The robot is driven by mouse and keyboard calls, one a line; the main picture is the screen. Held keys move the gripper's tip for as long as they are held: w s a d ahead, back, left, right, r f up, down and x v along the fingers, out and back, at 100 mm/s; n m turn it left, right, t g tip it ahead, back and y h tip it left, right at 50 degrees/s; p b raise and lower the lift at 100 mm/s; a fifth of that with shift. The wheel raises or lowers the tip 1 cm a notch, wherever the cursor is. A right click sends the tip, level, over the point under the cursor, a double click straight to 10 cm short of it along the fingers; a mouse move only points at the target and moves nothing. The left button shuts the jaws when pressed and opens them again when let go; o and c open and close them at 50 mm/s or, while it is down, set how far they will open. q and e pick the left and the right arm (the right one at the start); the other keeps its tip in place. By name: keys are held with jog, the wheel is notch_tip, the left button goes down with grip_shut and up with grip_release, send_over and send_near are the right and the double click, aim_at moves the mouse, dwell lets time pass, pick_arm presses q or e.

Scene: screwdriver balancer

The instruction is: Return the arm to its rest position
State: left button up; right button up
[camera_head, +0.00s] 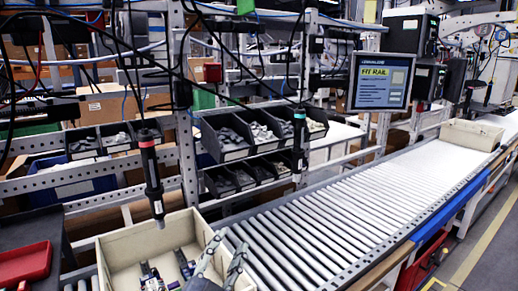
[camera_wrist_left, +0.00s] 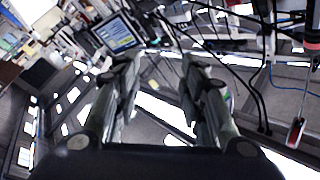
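My left gripper (camera_head: 232,241) is at the bottom of the head view, over the right side of a cream box. In the left wrist view, the two fingers of this gripper (camera_wrist_left: 160,68) stand well apart with nothing between them. It is open and empty. A dark hanging screwdriver (camera_head: 151,172) points down over the back of the box, apart from the gripper. A second hanging screwdriver (camera_head: 300,138) is farther right, before the bins. My right gripper is in neither view.
The cream box (camera_head: 115,246) holds several small parts. A roller conveyor (camera_head: 330,215) runs to the far right, where another box (camera_head: 472,134) stands. Black parts bins (camera_head: 235,155) are on the rack. A monitor (camera_head: 381,82) reads "FIT RAIL". A red tray (camera_head: 25,263) is at left.

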pick_arm(q)
jog(key=s+a+f+n+g+y, duration=0.3)
jog(key=s+a+f+n+g, duration=0.15)
jog(key=f, duration=0.45)
jog(key=s+a+f+n+g+y, duration=0.3)
jog(key=s+a+f, duration=0.25)
jog(key=f, duration=0.35)
jog(key=s+a+f+g, duration=0.2)
jog(key=s+f+g, duration=0.25)
jog(key=s, duration=0.55)
jog(key=s+a+f+g, duration=0.2)
jog(key=s+f+g, duration=0.3)
jog(key=s, duration=0.6)
jog(key=s+f+b+x, duration=0.1)
jog(key=s+b+x, duration=0.2)
jog(key=x, duration=1.2)
jog(key=s+f+b+x, duration=0.15)
jog(key=s+x, duration=0.25)
jog(key=x, duration=1.1)
jog(key=s+a+f+g+b, duration=0.1)
jog(key=s+f+b, duration=0.4)
jog(key=s+f, duration=1.2)
notch_tip(320, 180, down, 4)
jog(key=shift+s+a+f+g, duration=0.1)
jog(key=shift+s+a+g, duration=0.2)
jog(key=shift+a, duration=0.45)
